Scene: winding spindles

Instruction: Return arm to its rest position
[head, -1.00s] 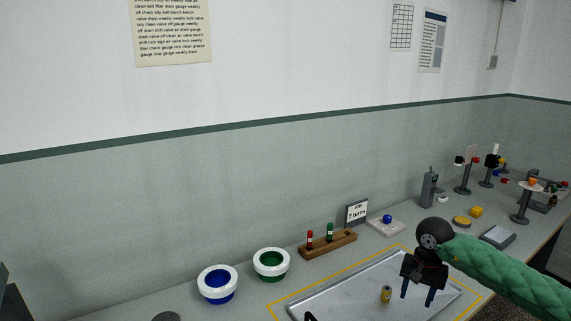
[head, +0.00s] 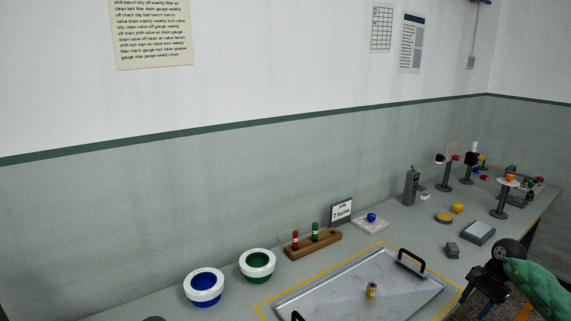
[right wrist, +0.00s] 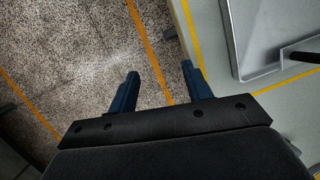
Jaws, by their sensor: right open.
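My right gripper (head: 477,301) is at the lower right of the head view, beside the right end of the metal tray (head: 290,301). Its dark blue fingers are apart with nothing between them. In the right wrist view the open gripper (right wrist: 158,85) hangs over the speckled floor and the bench's edge, with a corner of the tray (right wrist: 238,50) at the upper right. My green-sleeved right arm comes in from the lower right corner. My left gripper is not in view.
The tray holds a small yellowish cylinder (head: 371,290). Blue (head: 204,287) and green (head: 258,265) white-rimmed bowls stand left of it. A wooden rack (head: 314,245) holds red and green spindles. A grey block (head: 452,250) and several stands are at the right. Open floor (right wrist: 70,60) lies beside the bench.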

